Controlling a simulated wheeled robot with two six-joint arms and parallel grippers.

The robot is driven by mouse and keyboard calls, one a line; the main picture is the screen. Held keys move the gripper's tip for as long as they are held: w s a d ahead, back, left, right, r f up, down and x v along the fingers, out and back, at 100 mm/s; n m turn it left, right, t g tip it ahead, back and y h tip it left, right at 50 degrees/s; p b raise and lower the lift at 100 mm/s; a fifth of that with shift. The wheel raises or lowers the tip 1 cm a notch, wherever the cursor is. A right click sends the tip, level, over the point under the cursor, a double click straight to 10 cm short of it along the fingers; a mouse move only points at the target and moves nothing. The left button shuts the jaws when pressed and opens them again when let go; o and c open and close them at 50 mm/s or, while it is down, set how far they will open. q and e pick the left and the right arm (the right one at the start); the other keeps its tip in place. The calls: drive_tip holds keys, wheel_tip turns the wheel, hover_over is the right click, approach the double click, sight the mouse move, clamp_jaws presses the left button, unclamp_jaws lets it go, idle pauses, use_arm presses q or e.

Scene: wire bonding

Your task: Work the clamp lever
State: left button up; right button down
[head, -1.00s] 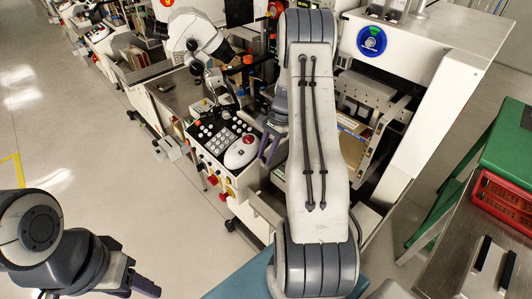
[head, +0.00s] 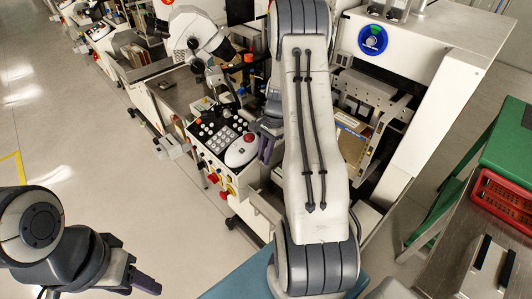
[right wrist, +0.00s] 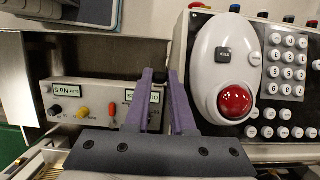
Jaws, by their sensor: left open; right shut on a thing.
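My right gripper (head: 264,148) reaches down beside the bonder's control panel (head: 228,142) in the head view, and my own arm covers much of the machine behind it. In the right wrist view its two purple fingers (right wrist: 160,76) close on a small dark piece (right wrist: 161,77), which looks like the clamp lever; most of it is hidden between the fingertips. My left gripper (head: 146,284) is at the lower left of the head view, open and empty over the floor, away from the machine.
The panel's white oval housing with a red ball (right wrist: 236,101) is just right of the right fingers. A labelled box with coloured knobs (right wrist: 95,104) is to their left. A red crate (head: 503,200) stands on the right.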

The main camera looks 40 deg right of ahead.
drive_tip(key=shift+a+f+h, duration=0.15)
drive_tip(key=shift+a+h, duration=0.4)
drive_tip(key=shift+h, duration=0.35)
drive_tip(key=a+f+h+b, duration=0.1)
drive_tip(key=h+b, duration=0.1)
drive_tip(key=b, duration=0.2)
drive_tip(key=a+f+h+b, duration=0.1)
drive_tip(key=b, duration=0.4)
drive_tip(key=shift+t+h, duration=0.3)
drive_tip(key=shift+h, duration=0.1)
drive_tip(key=f+h+b, duration=0.1)
drive_tip(key=h+b, duration=0.1)
drive_tip(key=b, duration=0.7)
drive_tip(key=a+f+h+b, duration=0.1)
drive_tip(key=h+b, duration=0.2)
drive_tip(key=b, duration=0.6)
drive_tip(key=a+f+h+b, duration=0.1)
drive_tip(key=h+b, duration=0.1)
drive_tip(key=b, duration=0.7)
drive_tip(key=shift+s+a+f+t+h, duration=0.15)
drive_tip(key=shift+f+t+h, duration=0.15)
drive_tip(key=shift+f+h, duration=0.1)
drive_tip(key=shift+h+b, duration=0.4)
drive_tip(key=shift+b, duration=0.45)
drive_tip(key=c, duration=1)
unclamp_jaws()
drive_tip(key=shift+c, duration=0.2)
drive_tip(key=shift+r, duration=0.15)
